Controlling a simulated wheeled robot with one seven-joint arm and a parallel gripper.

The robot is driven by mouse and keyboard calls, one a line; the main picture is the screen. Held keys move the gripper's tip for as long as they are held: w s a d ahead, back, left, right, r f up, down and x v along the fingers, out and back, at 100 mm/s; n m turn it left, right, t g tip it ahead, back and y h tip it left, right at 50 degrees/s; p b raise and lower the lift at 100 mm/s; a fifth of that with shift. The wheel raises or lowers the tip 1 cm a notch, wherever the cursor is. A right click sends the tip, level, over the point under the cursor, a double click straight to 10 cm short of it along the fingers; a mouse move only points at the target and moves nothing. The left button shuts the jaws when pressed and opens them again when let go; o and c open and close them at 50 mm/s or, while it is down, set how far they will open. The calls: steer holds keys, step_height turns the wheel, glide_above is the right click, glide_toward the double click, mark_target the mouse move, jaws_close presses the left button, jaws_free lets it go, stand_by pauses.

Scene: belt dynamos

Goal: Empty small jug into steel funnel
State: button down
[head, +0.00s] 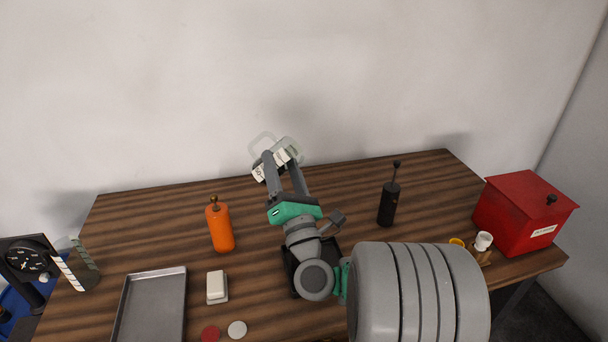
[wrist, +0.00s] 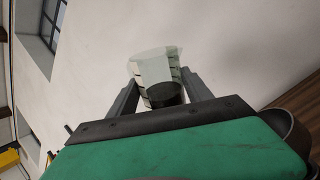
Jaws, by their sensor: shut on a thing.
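My gripper (head: 283,166) is shut on a pale, see-through jug (head: 291,147), which I take to be the small jug. It is held over the back of the table near the wall and looks tilted, with a handle outline on its left and a white label. In the wrist view the jug (wrist: 154,66) sits between the two fingers (wrist: 163,95), with a dark area in its lower part. Whether it has anything in it I cannot tell. I cannot make out the steel funnel; my arm hides part of the table's middle.
An orange bottle (head: 221,228), a butter-like block on a dish (head: 217,285) and a metal tray (head: 152,308) are at left. A black grinder (head: 389,200) stands right of my arm. A red box (head: 523,212) and small cups (head: 483,241) are at far right.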

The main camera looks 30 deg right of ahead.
steer(key=shift+a+f+m+h+b, duration=0.1)
steer(key=shift+f+m+h+b, duration=0.1)
steer(key=shift+m+h+b, duration=1.35)
stand_by(1.4)
steer(key=shift+r+m+h+b, duration=0.1)
steer(key=shift+m+h+b, duration=1.9)
steer(key=shift+m, duration=1.25)
stand_by(1.8)
